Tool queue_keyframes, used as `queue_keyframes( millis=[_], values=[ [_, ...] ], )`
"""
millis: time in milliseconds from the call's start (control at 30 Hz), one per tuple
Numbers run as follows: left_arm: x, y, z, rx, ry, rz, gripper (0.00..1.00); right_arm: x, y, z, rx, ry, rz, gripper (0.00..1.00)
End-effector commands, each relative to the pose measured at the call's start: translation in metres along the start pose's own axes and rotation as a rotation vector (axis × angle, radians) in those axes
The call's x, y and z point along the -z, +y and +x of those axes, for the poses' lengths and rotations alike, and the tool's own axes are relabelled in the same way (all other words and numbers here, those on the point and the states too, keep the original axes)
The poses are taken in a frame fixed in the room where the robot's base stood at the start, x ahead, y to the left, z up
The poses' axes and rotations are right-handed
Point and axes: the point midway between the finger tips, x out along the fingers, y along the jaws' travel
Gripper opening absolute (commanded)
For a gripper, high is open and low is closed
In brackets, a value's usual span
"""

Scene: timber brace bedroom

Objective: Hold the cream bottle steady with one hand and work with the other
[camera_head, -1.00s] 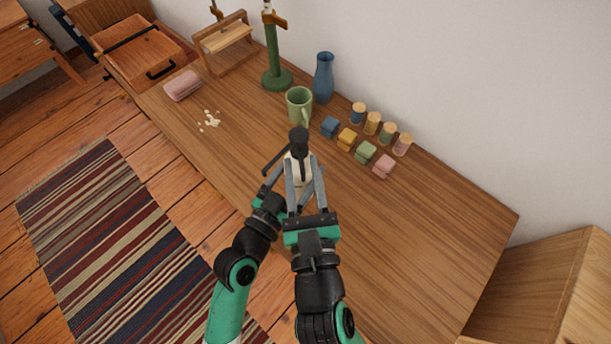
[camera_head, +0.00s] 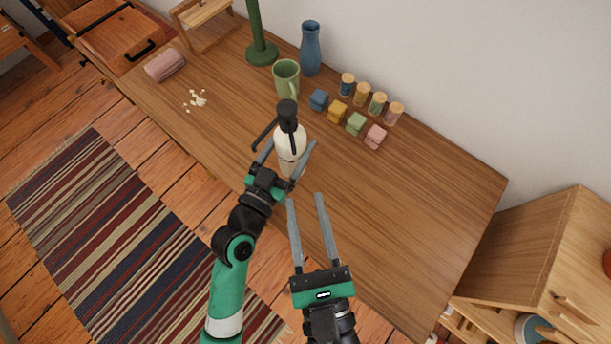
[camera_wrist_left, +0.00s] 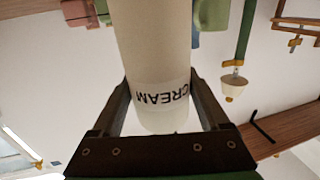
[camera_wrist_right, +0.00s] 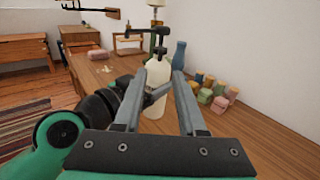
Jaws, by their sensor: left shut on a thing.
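The cream bottle (camera_head: 290,143) is off-white with a black pump top (camera_head: 287,112) and stands upright over the wooden table. My left gripper (camera_head: 287,160) is shut around its body from the near left side. In the left wrist view the bottle (camera_wrist_left: 152,60) fills the space between the fingers, and its CREAM label shows upside down. My right gripper (camera_head: 305,198) is open and empty, lower in the head view and apart from the bottle. In the right wrist view the bottle (camera_wrist_right: 157,80) appears beyond and between the open fingers.
A green mug (camera_head: 286,78), a blue vase (camera_head: 310,48) and a green stand (camera_head: 260,50) are behind the bottle. Several small coloured blocks (camera_head: 338,111) and cork-topped jars (camera_head: 362,95) lie to its right. White crumbs (camera_head: 197,100) and a pink cloth (camera_head: 165,65) lie left. The table's right side is clear.

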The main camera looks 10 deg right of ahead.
Motion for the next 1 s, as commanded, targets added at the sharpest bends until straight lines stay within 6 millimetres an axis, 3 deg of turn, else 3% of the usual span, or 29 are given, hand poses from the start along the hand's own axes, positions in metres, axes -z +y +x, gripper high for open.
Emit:
queue_keyframes(
  millis=[167,267,567,800,900,1000],
  values=[
    [-0.003,0.0,0.0,-0.001,-0.006,0.0,0.04,-0.004,0.001,0.0,0.0,-0.021,-0.202,0.4],
    [-0.003,0.0,0.0,-0.001,-0.006,0.0,0.04,-0.013,-0.002,0.001,0.036,-0.064,-0.481,0.4],
    [-0.003,0.0,0.0,-0.001,-0.006,0.0,0.04,-0.021,-0.007,0.006,0.313,-0.115,-1.729,0.4],
    [-0.003,0.0,0.0,-0.001,-0.007,0.0,0.04,0.003,0.006,0.007,0.577,-0.04,-2.723,0.4],
    [-0.003,0.0,0.0,-0.001,-0.007,0.0,0.04,0.026,0.011,0.007,0.642,-0.02,-2.996,0.4],
    [-0.003,0.0,0.0,0.0,-0.007,0.0,0.04,0.046,0.005,0.008,0.621,-0.002,-3.07,0.4]
  ],
)
